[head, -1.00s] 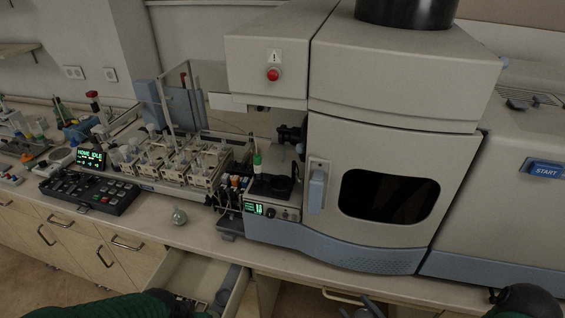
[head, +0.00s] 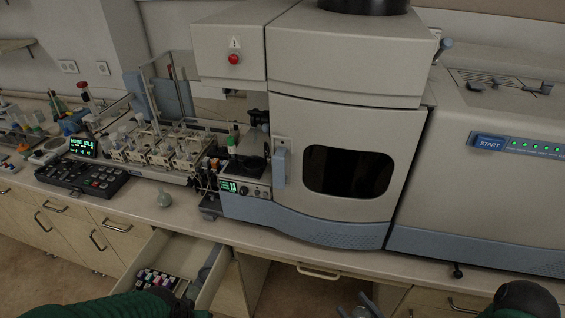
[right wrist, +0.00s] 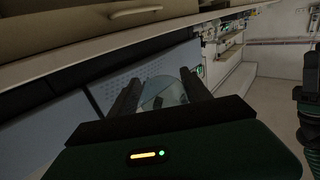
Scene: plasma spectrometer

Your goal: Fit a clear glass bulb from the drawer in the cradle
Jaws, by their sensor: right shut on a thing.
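My right gripper (head: 358,311) shows at the bottom edge of the head view, in front of the counter. In the right wrist view its two dark fingers (right wrist: 160,92) are shut on a clear, rounded glass bulb (right wrist: 163,94). The drawer holds several small dark and coloured items. The cradle is not clearly told apart; a small unit with a dark holder (head: 247,166) stands left of the big cabinet. My left arm shows at the lower left, but its gripper is out of view.
The large spectrometer cabinet (head: 345,120) with a dark window fills the middle. A start panel (head: 488,142) is at right. A rack of vials (head: 160,150) and a keypad (head: 82,180) stand at left. The counter's front strip is mostly clear.

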